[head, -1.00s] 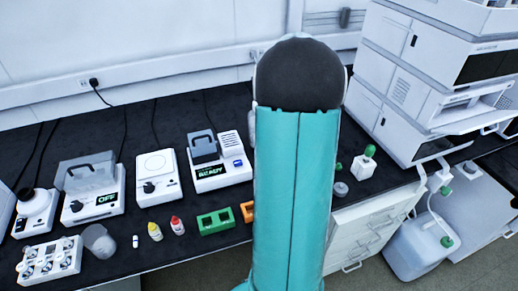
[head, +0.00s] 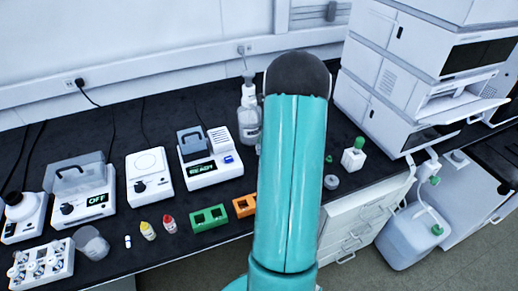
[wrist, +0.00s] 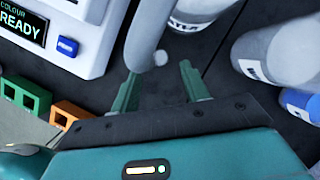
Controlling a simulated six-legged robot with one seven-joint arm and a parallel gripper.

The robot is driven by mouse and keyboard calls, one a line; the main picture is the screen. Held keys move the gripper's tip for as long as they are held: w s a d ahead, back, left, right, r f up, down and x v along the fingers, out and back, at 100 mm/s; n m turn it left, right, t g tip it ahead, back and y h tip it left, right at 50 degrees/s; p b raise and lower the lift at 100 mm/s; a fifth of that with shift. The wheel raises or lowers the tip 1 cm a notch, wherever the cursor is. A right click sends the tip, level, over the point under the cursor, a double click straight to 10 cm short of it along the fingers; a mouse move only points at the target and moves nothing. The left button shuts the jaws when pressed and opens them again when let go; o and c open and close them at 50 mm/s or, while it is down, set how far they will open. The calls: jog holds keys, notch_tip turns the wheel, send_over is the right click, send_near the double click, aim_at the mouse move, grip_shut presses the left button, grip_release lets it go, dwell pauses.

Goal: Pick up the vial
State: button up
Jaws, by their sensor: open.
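A small white vial with a blue band (head: 128,241) stands on the black bench in the head view, left of a yellow bottle (head: 148,231) and a red-capped bottle (head: 169,223). I cannot make out this vial in the wrist view. My gripper (wrist: 160,88) is open in the wrist view, with two green fingers apart. Between and beyond them show dark bench and a small pale round spot, with nothing clearly held. In the head view my teal arm hides the gripper, which is to the right of the vial, near the device reading READY.
A green rack (head: 209,218) and an orange rack (head: 244,207) stand right of the small bottles. A white dispenser bottle (head: 249,125) stands behind my arm. Large white bottles (wrist: 275,52) crowd the gripper's right. The READY device (wrist: 62,25) is at its left.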

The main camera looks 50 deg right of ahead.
jog(key=x, duration=0.4)
jog(key=shift+f, duration=0.1)
grip_shut()
